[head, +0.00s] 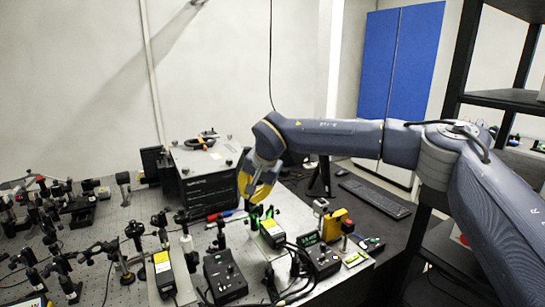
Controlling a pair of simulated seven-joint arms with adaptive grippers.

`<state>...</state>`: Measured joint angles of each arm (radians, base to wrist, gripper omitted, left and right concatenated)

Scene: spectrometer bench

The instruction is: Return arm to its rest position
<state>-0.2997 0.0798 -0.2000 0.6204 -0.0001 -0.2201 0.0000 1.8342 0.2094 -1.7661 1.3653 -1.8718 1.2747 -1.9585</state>
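My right arm comes in from the right and bends down at its wrist. My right gripper (256,194) has yellow parts and points down over the bench, just right of a grey instrument box (207,172). Its fingertips are small and partly lost against the dark box and the parts below, so I cannot tell whether it is open or shut. No held object can be made out. My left gripper is not in view.
Below the gripper stand small black and yellow devices (272,233) with green light. Control boxes (225,276) and cables lie in front. Several optic mounts fill the perforated table at left.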

